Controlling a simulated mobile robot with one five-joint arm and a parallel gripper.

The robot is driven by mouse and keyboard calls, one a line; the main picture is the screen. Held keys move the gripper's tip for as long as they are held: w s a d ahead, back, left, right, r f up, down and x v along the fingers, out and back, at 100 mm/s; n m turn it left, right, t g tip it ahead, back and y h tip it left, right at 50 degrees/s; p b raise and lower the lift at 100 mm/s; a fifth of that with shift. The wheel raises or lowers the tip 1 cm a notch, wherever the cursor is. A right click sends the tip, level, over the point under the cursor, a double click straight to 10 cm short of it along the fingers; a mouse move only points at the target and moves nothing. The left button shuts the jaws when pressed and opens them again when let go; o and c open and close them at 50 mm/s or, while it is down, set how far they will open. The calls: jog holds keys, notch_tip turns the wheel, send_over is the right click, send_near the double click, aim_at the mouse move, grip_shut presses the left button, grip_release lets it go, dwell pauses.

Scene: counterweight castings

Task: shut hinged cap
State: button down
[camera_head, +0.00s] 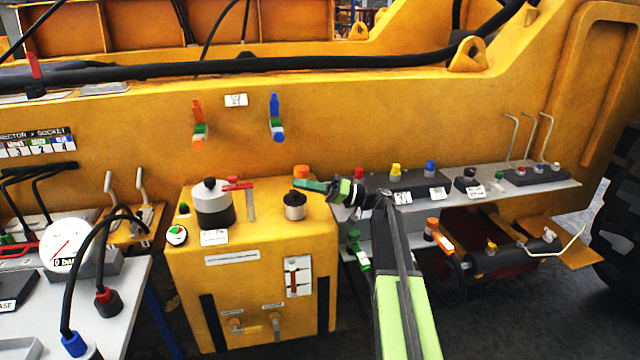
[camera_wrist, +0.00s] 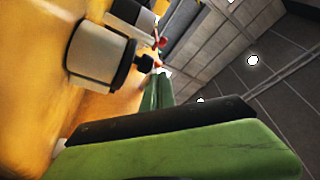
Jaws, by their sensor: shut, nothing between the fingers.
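A small silver cylinder (camera_head: 295,212) with a black knobbed cap (camera_head: 295,197) stands on the yellow cabinet. I take this cap as the hinged one; it looks down on the neck, but I cannot tell whether it is fully seated, and no hinge shows clearly. In the wrist view the silver cylinder (camera_wrist: 93,52) with its black rim and knob (camera_wrist: 145,63) is close, beyond the fingers. My gripper (camera_head: 303,184) is shut and empty, its green fingertips just above and behind the cap. The fingers also show in the wrist view (camera_wrist: 158,92).
A larger silver and black pot (camera_head: 213,207) with a red lever (camera_head: 238,186) stands left of the cap. An orange knob (camera_head: 301,171) is behind my fingertips. A grey shelf (camera_head: 540,190) with colored knobs and upright wire rods lies to the right.

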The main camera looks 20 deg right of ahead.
jog(key=shift+s+d+f+b, duration=0.3)
jog(key=shift+s+f+b, duration=0.15)
jog(key=shift+s+f, duration=0.15)
jog(key=shift+s+f, duration=0.1)
jog(key=shift+s, duration=0.05)
dwell(0.3)
notch_tip(320, 180, up, 5)
jog(key=p, duration=0.5)
jog(key=s+d+f+b, duration=0.1)
jog(key=d+f+b, duration=0.2)
jog(key=d, duration=0.6)
jog(key=shift+d+f+b, duration=0.25)
jog(key=shift+f+b, duration=0.15)
jog(key=shift+b, duration=0.2)
